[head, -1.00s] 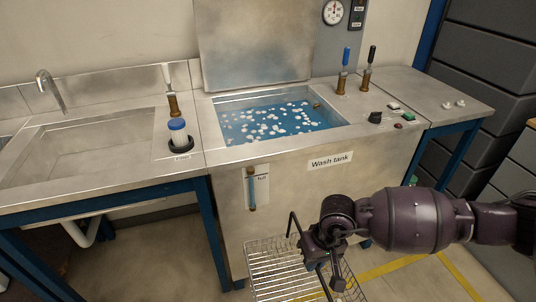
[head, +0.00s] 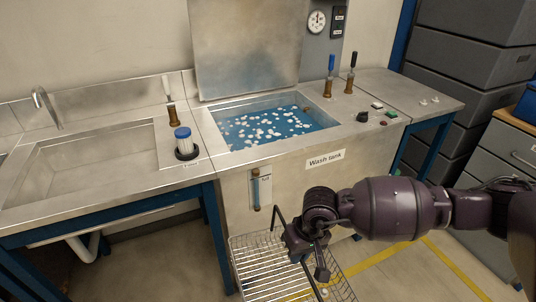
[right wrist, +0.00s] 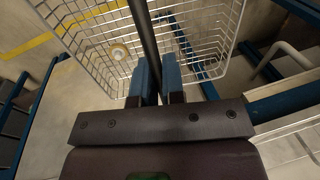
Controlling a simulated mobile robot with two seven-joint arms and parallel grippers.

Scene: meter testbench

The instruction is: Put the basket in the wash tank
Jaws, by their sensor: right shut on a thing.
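The wire basket (head: 262,262) hangs in front of the wash tank (head: 232,200), below the level of its rim. My right gripper (head: 305,245) is shut on the basket's dark handle. In the right wrist view, the blue-tipped fingers (right wrist: 158,78) close around the dark handle bar (right wrist: 143,35), and the wire basket (right wrist: 205,40) hangs beyond. A small round pale object (right wrist: 119,52) shows through or in the basket; I cannot tell which. The tank is open and holds blue liquid (head: 270,128) with white floating bits. Its lid (head: 248,45) stands raised behind. My left gripper is not in view.
A sink bench (head: 85,165) with a tap (head: 45,107) adjoins the tank on the left. A blue-capped container (head: 184,142) stands between them. Valve levers (head: 330,75) and knobs (head: 363,117) stand right of the opening. Drawers (head: 505,155) and grey crates (head: 470,50) are at the right.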

